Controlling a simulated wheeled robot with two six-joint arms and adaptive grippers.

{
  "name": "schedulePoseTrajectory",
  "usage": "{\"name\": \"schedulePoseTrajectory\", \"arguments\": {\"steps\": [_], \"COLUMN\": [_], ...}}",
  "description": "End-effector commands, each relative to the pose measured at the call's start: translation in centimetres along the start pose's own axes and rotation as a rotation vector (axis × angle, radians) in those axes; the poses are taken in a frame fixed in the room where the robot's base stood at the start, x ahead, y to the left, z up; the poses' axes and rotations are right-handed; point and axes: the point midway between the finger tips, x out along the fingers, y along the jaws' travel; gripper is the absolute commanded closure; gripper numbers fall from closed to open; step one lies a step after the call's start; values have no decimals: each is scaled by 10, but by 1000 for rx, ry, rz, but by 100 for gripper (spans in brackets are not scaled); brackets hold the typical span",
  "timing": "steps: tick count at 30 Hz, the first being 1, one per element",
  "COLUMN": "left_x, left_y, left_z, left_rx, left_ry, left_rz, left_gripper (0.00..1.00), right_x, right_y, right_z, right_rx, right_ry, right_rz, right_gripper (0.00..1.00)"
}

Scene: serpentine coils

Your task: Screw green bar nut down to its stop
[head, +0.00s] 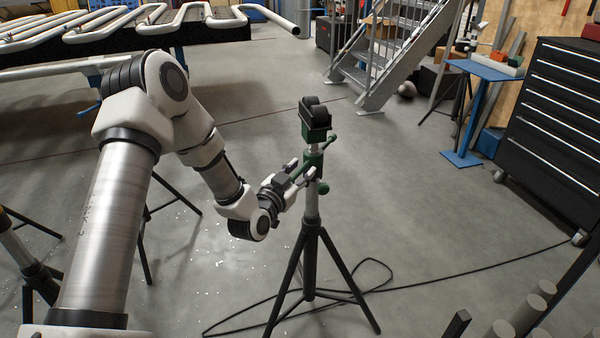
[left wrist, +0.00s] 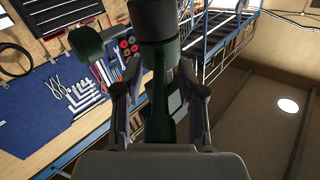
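The green bar nut (head: 315,160) sits on the upright post of a roller stand, under the black twin-roller head (head: 315,117). Its bar is tilted, with one green end up to the right and a green knob (head: 322,188) lower down. My left gripper (head: 303,170) is at the nut from the left. In the left wrist view its two fingers (left wrist: 158,88) stand apart on either side of the green part (left wrist: 160,125), and they look open around it. Contact cannot be told. My right gripper is not in view.
The stand's black tripod (head: 310,270) is on the grey floor, with a loose black cable (head: 400,286) around it. A pipe-coil table (head: 100,45) is at the back left. Metal stairs (head: 390,50), a blue stand (head: 462,158) and a black drawer cabinet (head: 550,110) are to the right.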

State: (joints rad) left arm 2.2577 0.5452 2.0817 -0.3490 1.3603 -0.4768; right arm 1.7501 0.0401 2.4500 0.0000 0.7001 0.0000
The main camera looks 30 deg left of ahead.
Motion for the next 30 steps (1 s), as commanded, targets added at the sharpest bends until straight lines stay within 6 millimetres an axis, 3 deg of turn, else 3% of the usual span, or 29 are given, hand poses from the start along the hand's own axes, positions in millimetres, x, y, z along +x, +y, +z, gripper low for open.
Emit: {"name": "schedulePoseTrajectory", "arguments": {"steps": [3, 6, 20, 30], "left_x": [0, 0, -1, 0], "left_y": [0, 0, 2, 7], "left_z": [0, 0, 1, 0], "left_rx": [0, 0, 1, 6], "left_ry": [0, -1, -8, -44], "left_rz": [0, 0, -33, -222], "left_gripper": [64, 100, 100, 100], "right_x": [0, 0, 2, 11], "right_y": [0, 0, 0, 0], "right_z": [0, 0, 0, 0], "right_rx": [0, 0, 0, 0], "right_ry": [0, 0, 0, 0], "right_rz": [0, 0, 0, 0], "right_gripper": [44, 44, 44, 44]}}
